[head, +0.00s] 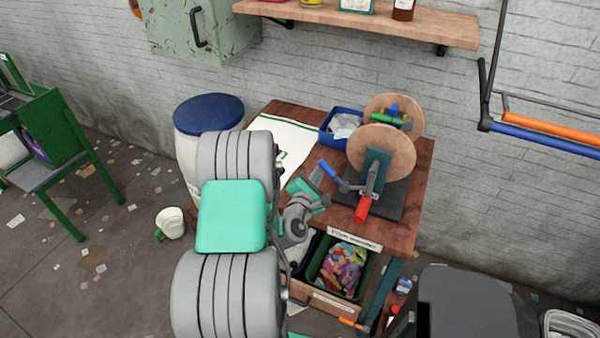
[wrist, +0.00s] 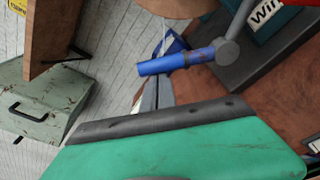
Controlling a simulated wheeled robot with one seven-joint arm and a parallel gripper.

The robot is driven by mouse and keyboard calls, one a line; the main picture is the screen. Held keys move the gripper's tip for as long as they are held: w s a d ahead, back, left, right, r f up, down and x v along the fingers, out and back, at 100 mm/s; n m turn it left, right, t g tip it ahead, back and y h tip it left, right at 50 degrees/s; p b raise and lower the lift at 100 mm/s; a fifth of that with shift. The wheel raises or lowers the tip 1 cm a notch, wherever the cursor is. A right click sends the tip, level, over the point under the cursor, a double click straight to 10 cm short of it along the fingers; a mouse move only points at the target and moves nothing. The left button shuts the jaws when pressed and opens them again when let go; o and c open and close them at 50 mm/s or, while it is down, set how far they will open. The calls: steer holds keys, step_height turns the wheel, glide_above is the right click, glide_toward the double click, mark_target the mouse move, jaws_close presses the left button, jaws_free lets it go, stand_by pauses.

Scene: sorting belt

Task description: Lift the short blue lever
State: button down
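The short blue lever (head: 329,171) is a blue grip on a grey rod, at the left of a bench machine with two round wooden discs (head: 383,148). In the wrist view the blue lever (wrist: 175,63) lies nearly level, its grey rod rising to the right. My gripper (head: 318,176) is just left of the lever in the head view. In the wrist view my gripper's grey fingers (wrist: 156,92) point up just below the lever's grip; I cannot tell if they touch it. The gap between the fingers is not clear. A red handle (head: 362,209) hangs at the machine's front.
The machine stands on a dark base on a wooden bench (head: 420,200). A blue bin (head: 327,137) is behind the lever. Open bins with colourful scraps (head: 343,267) sit below the bench front. A wall shelf (head: 440,28) and green cabinet (head: 225,28) are behind.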

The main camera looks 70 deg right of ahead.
mark_target(326, 165)
steer(key=shift+s+a+r+m+p, duration=0.1)
steer(key=shift+s+r+m+p, duration=0.25)
steer(key=shift+r+m, duration=0.2)
steer(key=shift+s+r+m+p, duration=0.25)
steer(key=shift+r+m+p, duration=0.1)
steer(key=shift+r+m, duration=0.15)
steer(key=shift+s+a+r+m+t+p, duration=0.15)
steer(key=shift+s+m+p, duration=0.1)
steer(key=shift+m, duration=0.25)
steer(key=shift+s+d+r+m+t+p, duration=0.15)
steer(key=shift+m+p, duration=0.1)
steer(key=shift+m, duration=0.2)
steer(key=shift+a, duration=0.1)
steer(key=shift+a+b, duration=0.15)
steer(key=shift+b, duration=0.2)
steer(key=a+b, duration=0.5)
steer(key=a, duration=0.4)
steer(key=shift+w+a+r+b, duration=0.25)
steer(key=shift+a+r+b, duration=0.05)
steer(key=shift+a+b, duration=0.05)
